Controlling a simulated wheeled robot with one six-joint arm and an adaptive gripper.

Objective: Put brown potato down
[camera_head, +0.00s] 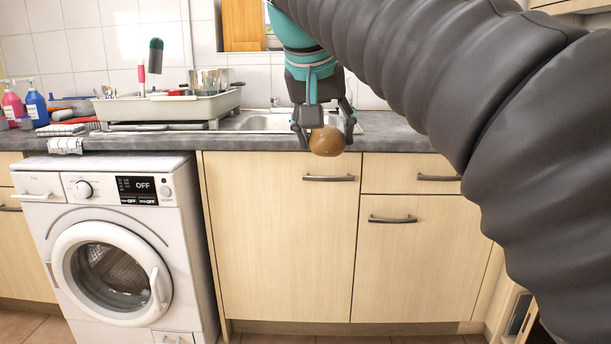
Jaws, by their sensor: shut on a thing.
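The brown potato (327,141) is a smooth, rounded brown lump. My gripper (324,128) points down and is shut on it, with a finger on each side. In the picture the potato overlaps the front edge of the grey worktop (394,128) and the top of the cupboard front below. It appears held in the air in front of that edge; I cannot tell its exact distance from the worktop. Part of the potato's upper side is hidden by the gripper.
A metal sink (262,122) lies behind my gripper. A dish rack (165,106) with dishes stands left of it. Soap bottles (37,106) are at the far left. A washing machine (120,245) stands below. My arm hides the worktop's right part.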

